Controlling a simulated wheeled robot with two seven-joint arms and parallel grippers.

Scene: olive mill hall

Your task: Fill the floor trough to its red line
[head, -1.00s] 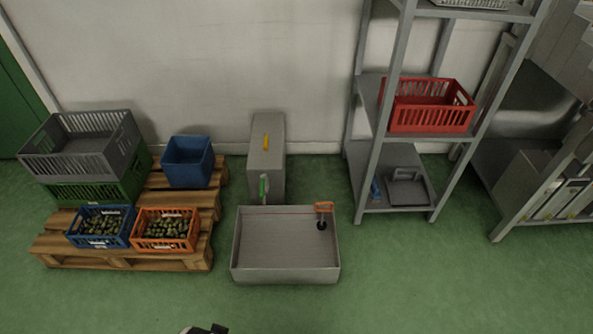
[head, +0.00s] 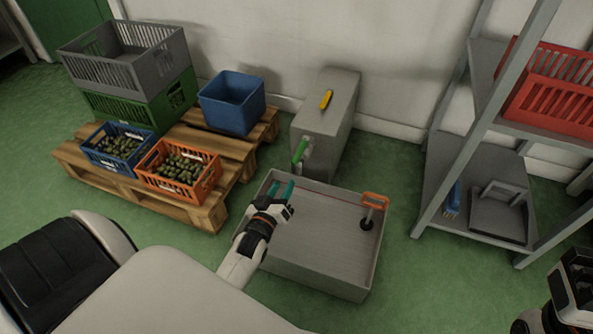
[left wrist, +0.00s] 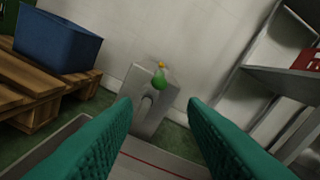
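The grey floor trough (head: 312,272) stands on the green floor, and no water is visible in it. A red line (left wrist: 165,164) runs along its inner wall in the left wrist view. An orange handle (head: 374,200) with a black round base stands in its right corner. Behind the trough is a grey cabinet (head: 322,125) with a green tap lever (head: 300,150) and a yellow handle (head: 326,99) on top. My left gripper (head: 284,188) is open and empty over the trough's left part, apart from the lever (left wrist: 160,80). My right gripper (head: 572,285) is at the lower right, its fingers unclear.
A wooden pallet (head: 215,212) at the left bears a blue bin (head: 232,103), stacked grey and green crates, and blue and orange crates (head: 178,172) of olives. A metal shelf (head: 440,150) at the right holds a red crate (head: 555,98) and a dustpan (head: 498,212).

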